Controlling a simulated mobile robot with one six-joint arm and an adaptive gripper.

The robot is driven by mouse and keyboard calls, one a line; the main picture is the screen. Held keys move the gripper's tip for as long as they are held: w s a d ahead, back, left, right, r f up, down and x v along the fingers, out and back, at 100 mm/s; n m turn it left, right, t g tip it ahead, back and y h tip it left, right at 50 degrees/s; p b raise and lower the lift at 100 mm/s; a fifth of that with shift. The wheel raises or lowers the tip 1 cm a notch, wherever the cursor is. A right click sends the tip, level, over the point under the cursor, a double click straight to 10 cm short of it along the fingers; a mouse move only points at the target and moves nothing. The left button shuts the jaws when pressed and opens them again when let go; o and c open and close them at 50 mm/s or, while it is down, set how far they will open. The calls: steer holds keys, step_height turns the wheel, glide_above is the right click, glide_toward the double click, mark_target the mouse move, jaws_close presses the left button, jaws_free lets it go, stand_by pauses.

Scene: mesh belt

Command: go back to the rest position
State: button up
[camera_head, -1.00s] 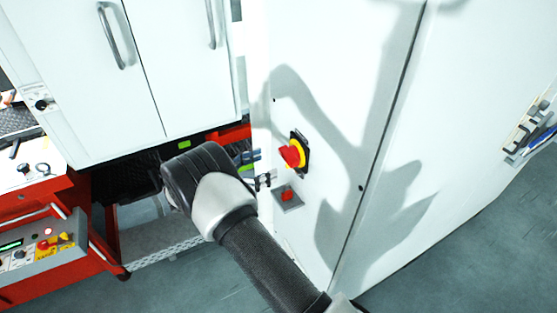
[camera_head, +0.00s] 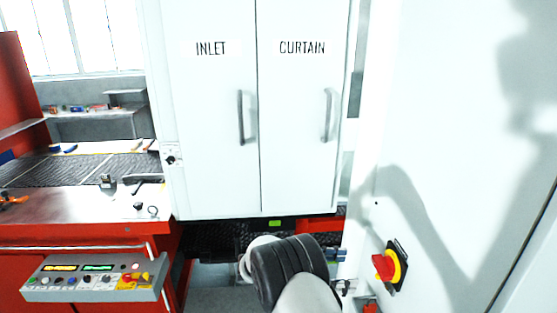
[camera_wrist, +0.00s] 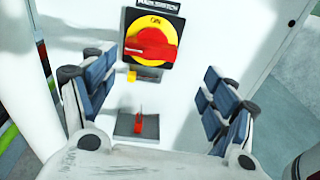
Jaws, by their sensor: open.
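My gripper (camera_wrist: 155,105) shows in the wrist view with its two blue-padded fingers spread wide and nothing between them. It faces a white cabinet panel. A red and yellow main switch (camera_wrist: 151,42) on a black plate is ahead of it, above the gap between the fingers, with its red handle lying about level. In the head view the same switch (camera_head: 386,267) is at the lower right.
A grey plate with a small red part (camera_wrist: 138,124) sits below the switch. White doors marked INLET and CURTAIN (camera_head: 259,110) stand ahead. A red machine with a button panel (camera_head: 95,277) and a mesh belt (camera_head: 85,169) is at the left. The white cabinet (camera_head: 440,130) closes off the right.

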steer(key=s+d+r+m+g+y+b, duration=0.1)
steer(key=s+r+m+y, duration=0.4)
steer(key=s, duration=0.3)
steer(key=s+d+r+m+y+b, duration=0.1)
steer(key=s+r+m+y+b, duration=0.1)
steer(key=s+r+m+y, duration=0.5)
steer(key=s+a+f+m+t+y+b, duration=0.1)
steer(key=s+a, duration=0.3)
steer(key=s, duration=0.5)
steer(key=s+a+f+m+t+y+b, duration=0.1)
steer(key=s+a+m+t+y, duration=0.3)
steer(key=s, duration=0.4)
steer(key=shift+s+a+m+t, duration=0.3)
steer(key=shift+s+a, duration=0.05)
steer(key=shift+a, duration=0.05)
steer(key=shift+f, duration=0.1)
steer(key=shift+c, duration=0.5)
